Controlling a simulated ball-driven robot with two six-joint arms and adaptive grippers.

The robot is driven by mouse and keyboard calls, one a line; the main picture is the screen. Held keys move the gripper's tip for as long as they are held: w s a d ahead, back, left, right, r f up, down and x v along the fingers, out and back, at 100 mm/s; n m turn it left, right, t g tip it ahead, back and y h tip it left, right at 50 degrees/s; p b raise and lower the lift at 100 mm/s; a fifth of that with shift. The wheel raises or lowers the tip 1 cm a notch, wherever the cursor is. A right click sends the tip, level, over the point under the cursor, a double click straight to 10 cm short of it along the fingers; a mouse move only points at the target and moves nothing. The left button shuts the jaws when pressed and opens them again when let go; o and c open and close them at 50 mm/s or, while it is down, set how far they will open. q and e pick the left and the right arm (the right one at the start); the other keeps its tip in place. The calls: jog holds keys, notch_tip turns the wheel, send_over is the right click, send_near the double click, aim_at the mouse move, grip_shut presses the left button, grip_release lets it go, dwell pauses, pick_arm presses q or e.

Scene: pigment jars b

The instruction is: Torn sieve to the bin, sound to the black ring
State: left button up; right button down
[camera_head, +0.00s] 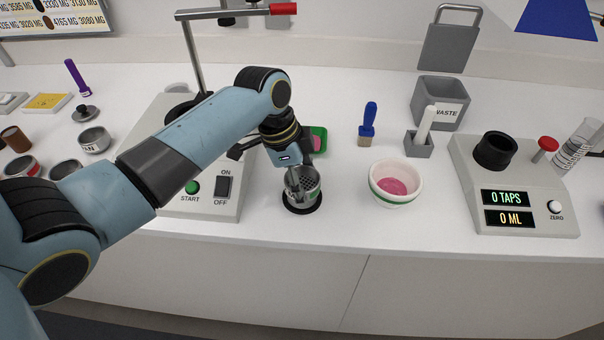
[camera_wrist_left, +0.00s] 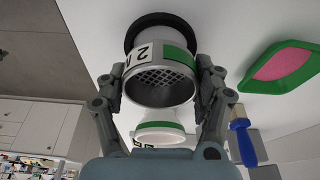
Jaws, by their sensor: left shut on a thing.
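A metal sieve (camera_head: 304,193) with a green band is in my left gripper (camera_head: 301,184), over the black ring (camera_head: 303,210) on the table front. In the left wrist view the gripper's fingers (camera_wrist_left: 160,90) are closed on both sides of the sieve (camera_wrist_left: 158,52). It bears a black "2", and its visible mesh shows no clear tear. The black ring (camera_wrist_left: 160,19) is right at its far end; I cannot tell whether they touch. The grey bin (camera_head: 441,105) marked WASTE stands at the back right, its lid (camera_head: 449,48) raised. My right gripper is not in view.
A white bowl (camera_head: 396,181) with pink powder stands right of the ring. A START/OFF machine (camera_head: 222,188) is left, under my arm. Small tins (camera_head: 95,140) stand far left.

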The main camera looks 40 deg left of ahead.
aim_at(285, 178)
pick_arm(q)
jog(key=shift+p, duration=0.95)
dwell(1.1)
jog(key=shift+f+b, duration=0.55)
jog(key=shift+f, duration=0.25)
jog(key=o, duration=1.3)
jog(key=shift+o, duration=0.2)
jog(key=v, duration=1.2)
